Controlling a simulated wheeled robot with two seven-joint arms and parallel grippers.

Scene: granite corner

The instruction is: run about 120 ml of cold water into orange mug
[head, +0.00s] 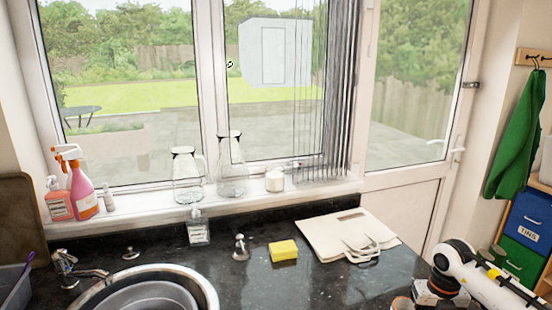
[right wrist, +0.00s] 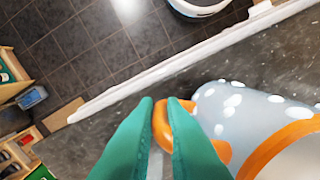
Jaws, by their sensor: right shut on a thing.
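In the right wrist view a grey mug (right wrist: 245,115) with white dots, an orange rim and an orange handle lies at the right, partly cut off by the frame. My right gripper (right wrist: 160,108) has green fingers closed on its handle. Its arm shows at the bottom right of the head view (head: 470,275), over the worktop. The chrome tap (head: 65,266) stands at the left, its spout reaching over the round steel sink (head: 205,283). A grey bowl (head: 150,293) sits in the sink. No water stream is visible. My left gripper is not in view.
A yellow sponge (head: 283,251), a folded cream bag (head: 325,234), a small chrome object (head: 240,248) and a soap bottle (head: 198,228) are on the dark worktop. Glass jugs (head: 187,176) and spray bottles (head: 83,185) stand by the window.

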